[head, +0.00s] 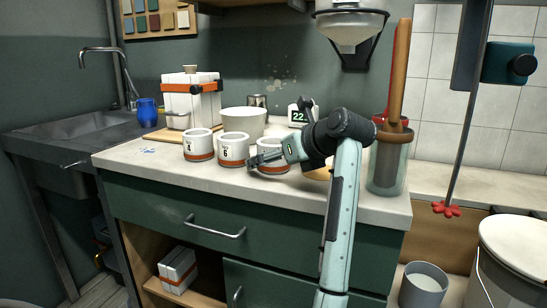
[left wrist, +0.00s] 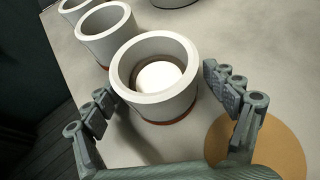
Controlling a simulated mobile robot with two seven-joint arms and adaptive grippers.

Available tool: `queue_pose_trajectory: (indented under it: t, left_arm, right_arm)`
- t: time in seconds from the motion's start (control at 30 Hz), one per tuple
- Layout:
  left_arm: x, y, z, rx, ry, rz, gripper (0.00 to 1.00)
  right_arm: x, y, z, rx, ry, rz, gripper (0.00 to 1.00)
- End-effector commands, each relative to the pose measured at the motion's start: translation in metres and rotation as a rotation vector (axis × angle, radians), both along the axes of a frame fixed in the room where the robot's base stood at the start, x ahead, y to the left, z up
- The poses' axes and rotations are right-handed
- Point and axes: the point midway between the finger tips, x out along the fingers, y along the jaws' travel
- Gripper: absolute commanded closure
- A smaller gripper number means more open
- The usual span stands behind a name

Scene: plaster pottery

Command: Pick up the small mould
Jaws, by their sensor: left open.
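Three thick-walled, round white pots with orange bands, which look like plaster moulds, stand upright in a row on the counter: left (head: 198,146), middle (head: 233,150) and right (head: 268,144). Dark marks on the left and middle ones are too small to read. I cannot tell which is the small mould. My left gripper (head: 264,160) is open at the right pot. In the left wrist view the fingers (left wrist: 155,85) lie on either side of that pot (left wrist: 176,111), apparently apart from it. It has something white and round inside. My right gripper is out of view.
A flat tan disc (left wrist: 267,148) lies right of the pot. A white bowl (head: 243,122) and a strapped white block (head: 190,100) stand behind. A glass jar with wooden tools (head: 386,168) is at right. A smaller strapped white block (head: 178,268) sits on the lower shelf.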

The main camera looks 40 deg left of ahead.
Motion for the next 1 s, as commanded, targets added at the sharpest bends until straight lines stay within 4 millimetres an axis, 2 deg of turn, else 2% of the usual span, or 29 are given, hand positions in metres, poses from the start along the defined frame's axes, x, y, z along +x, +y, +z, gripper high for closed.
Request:
queue_pose_trajectory:
  t: [0.1,0.63,1.0]
  left_arm:
    - [0.0000,-0.0003,0.0001,0.000,0.000,0.000,0.16]
    - [-0.0001,-0.0005,0.0005,0.001,0.000,0.000,0.81]
    - [0.0000,-0.0005,0.0044,0.002,-0.004,-0.001,0.81]
  right_arm:
    - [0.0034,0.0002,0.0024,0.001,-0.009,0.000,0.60]
    - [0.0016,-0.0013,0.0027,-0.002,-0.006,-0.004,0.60]
    - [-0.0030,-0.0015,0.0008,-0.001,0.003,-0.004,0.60]
